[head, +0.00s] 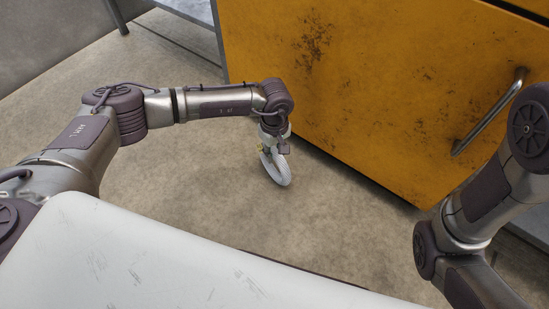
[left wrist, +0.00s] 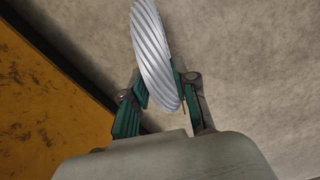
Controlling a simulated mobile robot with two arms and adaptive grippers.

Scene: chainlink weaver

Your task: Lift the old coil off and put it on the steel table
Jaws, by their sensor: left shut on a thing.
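A light grey coil (head: 281,170) with a ridged, cable-like surface hangs below my left gripper (head: 269,150) in the head view. The left gripper is shut on it and points down. In the left wrist view the coil (left wrist: 155,50) stands upright between the two green-padded fingers of my left gripper (left wrist: 160,98), and its upper end runs out of the picture. The coil is held above the concrete floor, beside the yellow cabinet. The steel table cannot be made out with certainty. My right arm shows at the right edge, but its gripper is out of view.
A yellow, worn machine cabinet (head: 390,75) with a metal bar handle (head: 489,112) stands just right of and behind the coil. It also fills the left side of the left wrist view (left wrist: 45,110). Bare concrete floor (head: 190,180) lies open around the left arm.

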